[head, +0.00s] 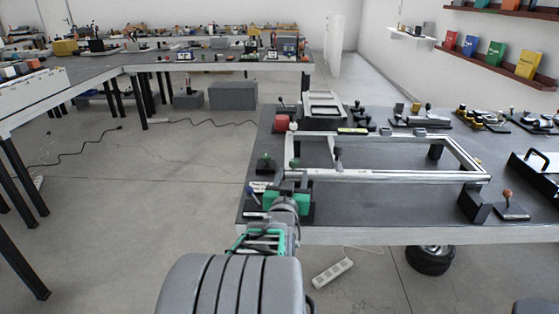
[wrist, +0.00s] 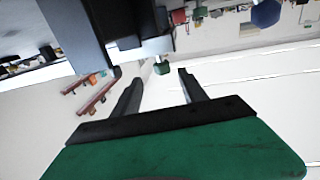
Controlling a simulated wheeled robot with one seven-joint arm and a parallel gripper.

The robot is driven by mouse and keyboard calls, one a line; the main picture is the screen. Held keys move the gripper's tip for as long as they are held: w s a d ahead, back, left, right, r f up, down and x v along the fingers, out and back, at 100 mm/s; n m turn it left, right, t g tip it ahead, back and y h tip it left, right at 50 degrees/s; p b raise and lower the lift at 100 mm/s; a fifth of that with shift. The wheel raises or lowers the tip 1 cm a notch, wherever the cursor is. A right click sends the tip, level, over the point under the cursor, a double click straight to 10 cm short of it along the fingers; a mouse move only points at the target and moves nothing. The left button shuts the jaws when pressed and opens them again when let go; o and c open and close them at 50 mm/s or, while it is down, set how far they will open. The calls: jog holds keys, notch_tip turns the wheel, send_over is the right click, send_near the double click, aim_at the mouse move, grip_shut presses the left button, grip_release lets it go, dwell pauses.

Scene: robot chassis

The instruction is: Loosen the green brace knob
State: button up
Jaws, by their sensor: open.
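A small green knob (wrist: 162,68) shows in the wrist view beyond the fingertips, in line with the gap between them. In the head view a green knob (head: 264,157) stands on a dark base near the left edge of the right-hand table. I cannot tell for sure that both are the same knob. My gripper (wrist: 160,77) is open, its two dark fingers apart with nothing between them. In the head view my arm covers much of the table's near left corner, and the fingertips are hard to make out there.
A metal frame (head: 400,176) lies across the right-hand table (head: 400,234). A blue knob (wrist: 265,12) also shows in the wrist view. Floor left of the table is mostly clear.

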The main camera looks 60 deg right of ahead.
aim_at(293, 166)
jog(key=x, duration=0.7)
jog(key=shift+w+d, duration=0.1)
jog(key=shift+w, duration=0.2)
jog(key=shift+c, duration=0.3)
grip_shut()
